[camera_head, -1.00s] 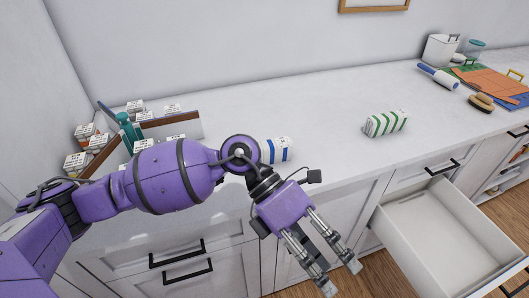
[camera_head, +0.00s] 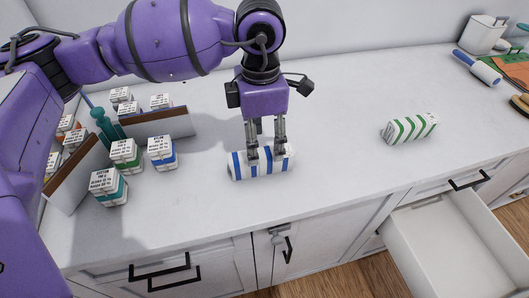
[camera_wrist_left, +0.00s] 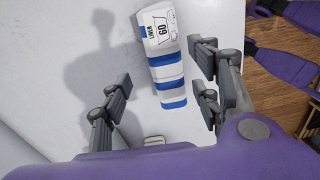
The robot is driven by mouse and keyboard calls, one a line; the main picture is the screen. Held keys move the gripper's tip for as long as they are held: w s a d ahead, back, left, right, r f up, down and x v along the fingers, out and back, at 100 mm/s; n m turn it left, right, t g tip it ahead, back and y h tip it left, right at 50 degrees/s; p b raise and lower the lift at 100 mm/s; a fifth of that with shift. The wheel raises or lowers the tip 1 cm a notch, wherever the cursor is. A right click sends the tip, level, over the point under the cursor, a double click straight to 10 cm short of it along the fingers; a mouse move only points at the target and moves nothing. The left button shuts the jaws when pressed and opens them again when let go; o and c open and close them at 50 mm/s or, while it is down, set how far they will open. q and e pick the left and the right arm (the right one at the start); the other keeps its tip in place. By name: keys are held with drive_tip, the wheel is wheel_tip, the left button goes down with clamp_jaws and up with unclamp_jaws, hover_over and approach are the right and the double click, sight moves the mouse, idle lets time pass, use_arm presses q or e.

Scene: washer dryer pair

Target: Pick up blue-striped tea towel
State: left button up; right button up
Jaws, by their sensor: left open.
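The blue-striped tea towel (camera_head: 240,167) is a white roll with blue bands, lying on the white countertop near its front edge. In the left wrist view the towel (camera_wrist_left: 165,70) shows a label reading "LINEN 60" and lies between the two sides of the gripper, nearer the right-hand fingers. My left gripper (camera_head: 266,155) points down over the towel with its fingers open. In the left wrist view the left gripper (camera_wrist_left: 165,95) has its fingers apart; I cannot tell whether they touch the towel. My right gripper is not in view.
A green-striped towel (camera_head: 409,128) lies to the right. An open drawer (camera_head: 440,245) juts out below the counter. Several labelled boxes (camera_head: 125,155) and brown dividers (camera_head: 80,180) stand at left. The counter between the two towels is clear.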

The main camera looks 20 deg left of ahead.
sight(261, 152)
use_arm(q)
drive_tip(key=f, duration=0.6)
drive_tip(key=shift+s+d+p, duration=0.15)
drive_tip(key=shift+s+p, duration=0.2)
drive_tip(key=shift+s, duration=0.05)
drive_tip(key=c, duration=1.3)
